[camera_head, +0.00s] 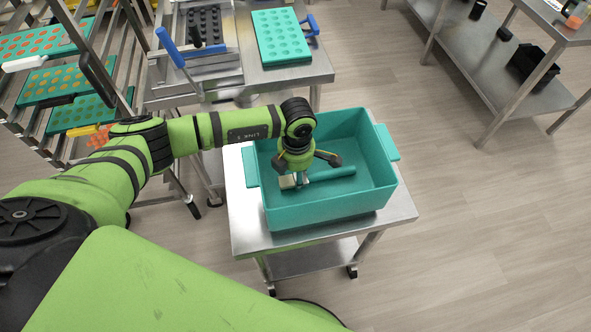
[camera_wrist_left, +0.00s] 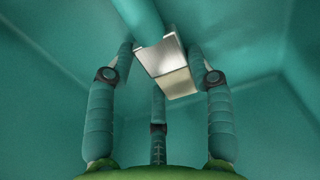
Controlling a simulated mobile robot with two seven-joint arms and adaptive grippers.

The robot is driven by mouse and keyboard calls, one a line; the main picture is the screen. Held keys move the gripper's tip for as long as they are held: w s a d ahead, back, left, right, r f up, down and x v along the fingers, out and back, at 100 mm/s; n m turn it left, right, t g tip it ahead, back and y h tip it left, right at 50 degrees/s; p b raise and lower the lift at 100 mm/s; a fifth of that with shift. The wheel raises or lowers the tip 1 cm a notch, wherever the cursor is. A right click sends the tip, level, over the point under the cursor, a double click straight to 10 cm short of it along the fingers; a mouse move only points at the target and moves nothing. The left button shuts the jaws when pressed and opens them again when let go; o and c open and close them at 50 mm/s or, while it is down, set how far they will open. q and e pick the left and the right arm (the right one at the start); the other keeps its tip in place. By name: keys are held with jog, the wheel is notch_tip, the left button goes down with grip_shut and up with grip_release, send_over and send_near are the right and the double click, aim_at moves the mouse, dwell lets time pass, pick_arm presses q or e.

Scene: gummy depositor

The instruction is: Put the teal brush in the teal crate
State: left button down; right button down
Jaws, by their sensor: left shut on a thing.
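The teal crate (camera_head: 335,206) stands on a small steel table, open at the top. The teal brush (camera_head: 331,174) is inside the crate's walls, its handle pointing right and its pale bristle end at the left. My left gripper (camera_head: 298,178) reaches down into the crate and is shut on the brush near its bristle end. In the left wrist view the fingers (camera_wrist_left: 160,65) are around the brush's metal band (camera_wrist_left: 160,55), with pale bristles below it. I cannot tell whether the brush touches the crate floor. My right gripper is not in view.
The steel table (camera_head: 245,226) has narrow free margins around the crate. Behind it, a steel bench holds a teal mould tray (camera_head: 281,36) and a depositor with a blue handle. A rack of trays (camera_head: 50,80) stands at left. A steel shelf (camera_head: 480,62) stands at upper right.

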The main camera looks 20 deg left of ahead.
pick_arm(q)
jog(key=shift+f, duration=0.25)
jog(key=c, duration=0.6)
grip_release()
jog(key=shift+o, duration=0.7)
jog(key=shift+r, duration=0.1)
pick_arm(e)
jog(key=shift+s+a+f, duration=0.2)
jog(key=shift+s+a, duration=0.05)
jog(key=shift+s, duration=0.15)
pick_arm(q)
jog(key=shift+r, duration=0.2)
jog(key=shift+w+r, duration=0.1)
jog(key=shift+r, duration=0.15)
notch_tip(320, 180, up, 11)
jog(key=b, duration=0.3)
jog(key=shift+r, duration=0.2)
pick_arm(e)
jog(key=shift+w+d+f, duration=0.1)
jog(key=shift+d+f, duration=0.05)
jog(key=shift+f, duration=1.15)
